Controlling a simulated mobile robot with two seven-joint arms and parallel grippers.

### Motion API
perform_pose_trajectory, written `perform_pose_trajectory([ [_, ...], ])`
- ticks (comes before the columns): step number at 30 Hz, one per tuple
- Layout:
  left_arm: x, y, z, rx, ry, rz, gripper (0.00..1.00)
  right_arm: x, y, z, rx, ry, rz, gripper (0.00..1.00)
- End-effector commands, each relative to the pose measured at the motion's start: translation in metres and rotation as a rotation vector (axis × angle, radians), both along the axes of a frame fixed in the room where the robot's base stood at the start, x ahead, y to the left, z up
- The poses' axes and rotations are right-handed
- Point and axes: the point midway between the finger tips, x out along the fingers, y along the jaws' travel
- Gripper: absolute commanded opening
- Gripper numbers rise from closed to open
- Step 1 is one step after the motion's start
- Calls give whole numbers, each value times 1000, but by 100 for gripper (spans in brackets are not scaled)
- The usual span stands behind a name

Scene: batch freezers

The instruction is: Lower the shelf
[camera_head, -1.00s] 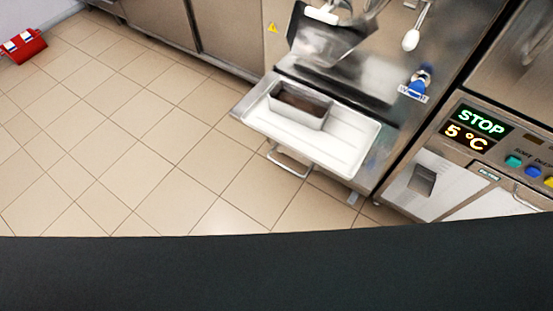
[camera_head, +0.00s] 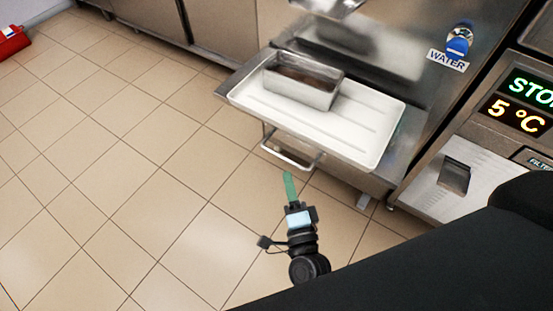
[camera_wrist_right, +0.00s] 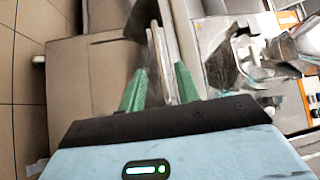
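The shelf (camera_head: 228,84) sticks out from the front of a steel machine. It carries a white tray (camera_head: 380,135) with a steel pan (camera_head: 318,92) holding something brown. A bent metal handle (camera_head: 292,160) hangs under the shelf's front edge. My right gripper (camera_head: 290,176), with green fingers, is just below the handle in the head view; I cannot tell whether it touches it. In the right wrist view my right gripper (camera_wrist_right: 160,85) has its fingers apart, with a pale, blurred edge between or behind them. My left gripper is not in view.
A blue water tap (camera_head: 459,42) is on the machine front above the shelf. A panel reading 5 °C (camera_head: 515,115) is at the right. A red object (camera_head: 12,40) lies far left. The tiled floor (camera_head: 130,170) left of the shelf is clear.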

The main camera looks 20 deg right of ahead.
Motion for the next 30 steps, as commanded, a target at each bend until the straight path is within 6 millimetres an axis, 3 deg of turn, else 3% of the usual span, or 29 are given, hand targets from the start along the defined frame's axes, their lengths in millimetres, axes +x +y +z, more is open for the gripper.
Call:
perform_pose_trajectory([
  [5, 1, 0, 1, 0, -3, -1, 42, 7, -1, 2, -2, -1, 1, 33],
  [19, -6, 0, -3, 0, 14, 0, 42, 68, -8, 9, -4, 2, 1, 33],
  [30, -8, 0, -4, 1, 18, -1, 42, 77, -9, 11, -4, 3, 2, 33],
])
